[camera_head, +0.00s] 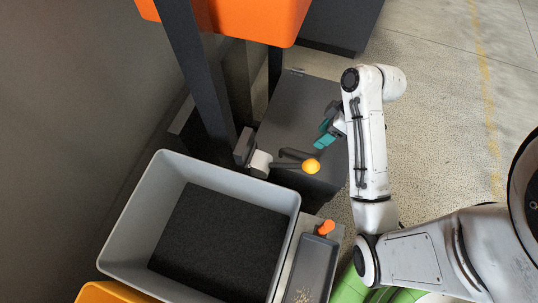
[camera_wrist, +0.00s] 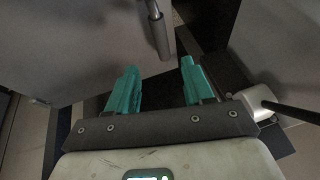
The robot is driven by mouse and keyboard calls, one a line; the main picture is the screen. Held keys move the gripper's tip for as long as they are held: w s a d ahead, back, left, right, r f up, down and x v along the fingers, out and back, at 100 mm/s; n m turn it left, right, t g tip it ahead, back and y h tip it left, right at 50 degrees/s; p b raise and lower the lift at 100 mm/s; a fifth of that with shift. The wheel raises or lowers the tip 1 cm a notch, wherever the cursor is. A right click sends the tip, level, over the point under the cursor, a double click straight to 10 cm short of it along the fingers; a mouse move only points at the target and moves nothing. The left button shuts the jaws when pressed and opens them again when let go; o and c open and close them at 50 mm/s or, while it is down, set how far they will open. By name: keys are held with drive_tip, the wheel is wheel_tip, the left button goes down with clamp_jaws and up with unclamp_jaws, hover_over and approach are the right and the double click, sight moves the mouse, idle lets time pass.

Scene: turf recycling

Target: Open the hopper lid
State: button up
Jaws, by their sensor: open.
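The orange hopper (camera_head: 245,18) hangs at the top of the head view, cut off by the frame. I cannot tell for certain which surface is its lid. A dark grey box (camera_head: 300,100) with a flat top stands below it. My gripper (camera_head: 322,134), with teal fingers, is over the right part of this box. In the wrist view, my gripper (camera_wrist: 160,66) is open, with nothing between its fingers. A grey bar handle (camera_wrist: 158,30) lies just beyond the fingertips, beside a large grey panel (camera_wrist: 75,45). The gap between the fingers and the handle looks small; contact is not visible.
A lever with a yellow ball knob (camera_head: 311,166) juts from a white mount left of my gripper. A grey bin (camera_head: 290,196) with dark granules stands at lower left. A small tray (camera_head: 312,270) and an orange knob (camera_head: 326,228) are beside it. Floor at right is clear.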

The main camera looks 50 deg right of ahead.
sight(300, 152)
drive_tip(key=b+x, duration=0.5)
drive_tip(key=x, duration=0.6)
drive_tip(key=shift+w+a+r, duration=0.1)
drive_tip(key=shift+w, duration=0.05)
drive_tip(key=shift+c, duration=0.5)
clamp_jaws()
